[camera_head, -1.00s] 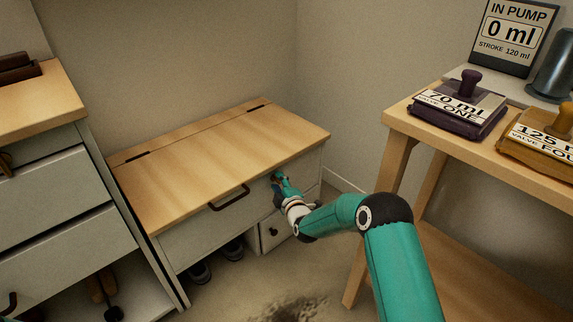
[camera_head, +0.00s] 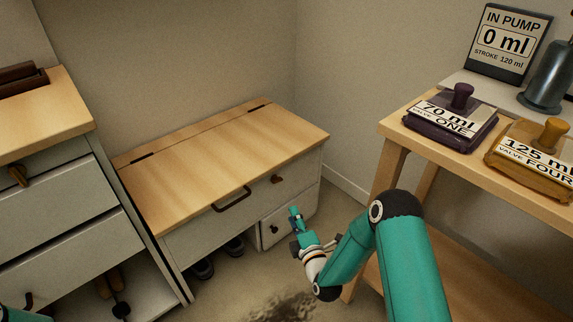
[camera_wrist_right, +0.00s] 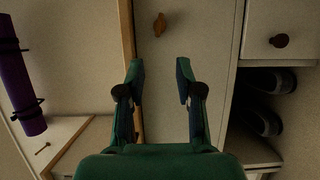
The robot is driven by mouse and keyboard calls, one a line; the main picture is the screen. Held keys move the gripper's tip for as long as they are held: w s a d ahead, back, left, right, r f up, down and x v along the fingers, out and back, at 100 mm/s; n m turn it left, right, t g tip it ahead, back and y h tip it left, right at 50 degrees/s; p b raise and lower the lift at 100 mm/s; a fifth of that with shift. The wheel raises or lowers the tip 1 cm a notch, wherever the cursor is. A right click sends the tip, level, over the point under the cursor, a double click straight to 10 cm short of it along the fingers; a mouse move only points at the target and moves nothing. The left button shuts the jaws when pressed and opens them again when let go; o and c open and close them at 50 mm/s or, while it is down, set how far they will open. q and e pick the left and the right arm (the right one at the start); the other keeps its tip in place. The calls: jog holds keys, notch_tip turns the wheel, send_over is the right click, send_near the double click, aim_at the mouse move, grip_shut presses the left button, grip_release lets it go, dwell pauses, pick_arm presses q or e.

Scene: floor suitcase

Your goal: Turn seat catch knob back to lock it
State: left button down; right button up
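The seat catch knob (camera_head: 277,179) is a small brown knob on the front face of the bench seat (camera_head: 225,155), to the right of the dark bar handle. In the right wrist view the knob (camera_wrist_right: 159,25) shows near the top, beyond the fingertips and apart from them. The wooden seat lid looks closed. My right gripper (camera_head: 295,214) is in front of the bench, below and right of the knob. In the wrist view its two fingers (camera_wrist_right: 160,75) are spread with nothing between them. My left gripper is not in view; only a bit of teal shows at the lower left corner.
A bar handle (camera_head: 231,199) is on the bench front. A small drawer (camera_head: 286,222) with a dark knob and dark shoes are below. A cabinet (camera_head: 65,205) stands left. A table (camera_head: 395,124) with purple and yellow valve blocks stands right. Open floor lies in front.

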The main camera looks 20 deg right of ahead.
jog(key=s+a+r+g+y+p, duration=0.1)
jog(key=s+a+r+p, duration=0.1)
jog(key=r+p, duration=1)
jog(key=s+a+r+m+g+p, duration=0.1)
jog(key=s+a+r+p, duration=0.1)
jog(key=r+p, duration=0.9)
jog(key=shift+s+a+r+g+y+p, duration=0.2)
jog(key=shift+r+g+y+p, duration=0.15)
jog(key=shift+p, duration=0.8)
